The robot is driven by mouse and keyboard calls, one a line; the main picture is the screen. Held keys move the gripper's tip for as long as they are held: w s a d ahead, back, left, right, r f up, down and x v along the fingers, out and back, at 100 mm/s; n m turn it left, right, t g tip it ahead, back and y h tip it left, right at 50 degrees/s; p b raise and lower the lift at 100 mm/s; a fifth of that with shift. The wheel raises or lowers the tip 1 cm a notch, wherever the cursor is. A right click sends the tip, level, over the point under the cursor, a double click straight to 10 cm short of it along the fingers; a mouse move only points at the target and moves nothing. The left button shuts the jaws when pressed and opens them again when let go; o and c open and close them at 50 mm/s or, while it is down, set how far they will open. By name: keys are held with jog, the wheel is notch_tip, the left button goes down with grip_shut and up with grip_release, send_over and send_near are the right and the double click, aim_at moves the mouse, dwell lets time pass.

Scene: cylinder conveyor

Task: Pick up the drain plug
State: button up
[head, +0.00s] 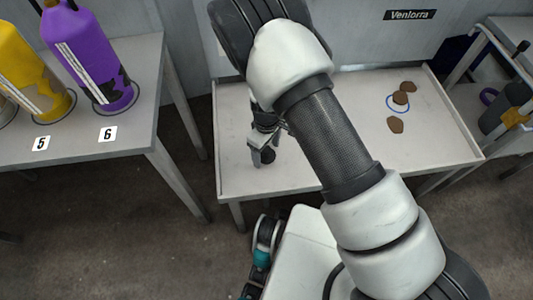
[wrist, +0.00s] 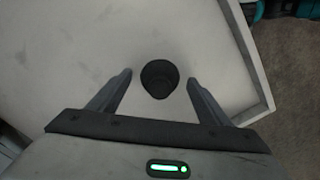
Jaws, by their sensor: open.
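A small dark round plug, which looks like the drain plug (wrist: 159,80), stands on the pale tabletop. It sits between the tips of my gripper's two fingers in the wrist view, with a gap on each side. In the head view the plug (head: 269,157) shows as a dark shape on the left part of the table, beside the fingers. My gripper (head: 261,155) is open and points down at the table there. My arm hides part of the gripper and the middle of the table.
The table (head: 450,150) has a raised rim. Several brown pieces (head: 395,125) lie on its right side, some by a blue ring (head: 398,109). On a separate left table stand a purple bottle (head: 85,55) and a yellow bottle (head: 30,75), with labels 5 and 6.

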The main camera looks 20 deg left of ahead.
jog(key=c, duration=1.2)
